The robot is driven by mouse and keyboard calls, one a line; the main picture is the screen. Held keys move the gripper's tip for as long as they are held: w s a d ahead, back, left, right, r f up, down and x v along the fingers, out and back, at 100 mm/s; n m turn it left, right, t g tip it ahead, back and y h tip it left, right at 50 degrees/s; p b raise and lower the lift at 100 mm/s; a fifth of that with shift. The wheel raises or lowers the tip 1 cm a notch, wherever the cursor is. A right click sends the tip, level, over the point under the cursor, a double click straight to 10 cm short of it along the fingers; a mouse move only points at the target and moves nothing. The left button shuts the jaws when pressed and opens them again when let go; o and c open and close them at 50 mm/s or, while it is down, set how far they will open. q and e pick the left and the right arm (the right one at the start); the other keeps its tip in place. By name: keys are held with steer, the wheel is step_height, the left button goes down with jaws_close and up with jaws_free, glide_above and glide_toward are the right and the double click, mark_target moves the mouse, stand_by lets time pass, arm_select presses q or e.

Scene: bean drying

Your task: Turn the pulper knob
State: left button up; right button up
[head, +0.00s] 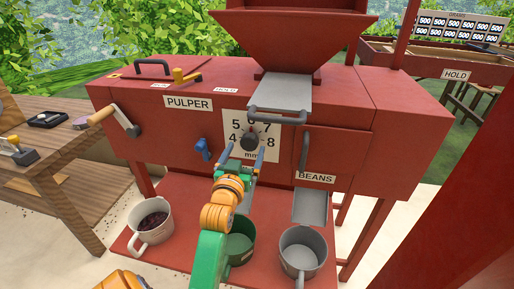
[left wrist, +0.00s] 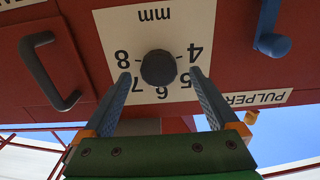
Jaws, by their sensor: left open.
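The dark round pulper knob (head: 250,141) sits on a white dial plate (head: 232,124) with numbers and "mm", on the front of the red pulper (head: 182,130). My left gripper (head: 246,150) is in front of the dial, open, with one finger on each side of the knob. In the left wrist view, which is upside down, the knob (left wrist: 158,68) shows between the tips of the left gripper (left wrist: 160,74). Gaps show on both sides of it, and I cannot tell how deep the fingers reach around it. My right gripper is not in view.
A blue lever (head: 203,149) is left of the dial, and a grey handle (head: 277,117) is just above right. A crank (head: 128,123) juts out at the left. Mugs (head: 151,226) (head: 303,254) stand on the red shelf below. A wooden table (head: 60,170) is at left.

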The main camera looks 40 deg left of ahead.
mark_target(247, 146)
arm_select(q)
steer(key=x, duration=0.3)
steer(key=shift+f, duration=0.1)
steer(key=shift+d, duration=0.15)
steer(key=c, duration=1.4)
steer(key=shift+m+p, duration=0.7)
steer(key=shift+r+m+p, duration=0.3)
steer(key=shift+m+p, duration=0.75)
steer(key=shift+m, duration=0.15)
steer(key=m+p, duration=0.2)
steer(key=m, duration=0.1)
steer(key=shift+f, duration=0.1)
steer(key=shift+m+p, duration=0.5)
steer(key=shift+m, duration=0.9)
steer(key=o, duration=1.4)
steer(key=shift+f, duration=0.15)
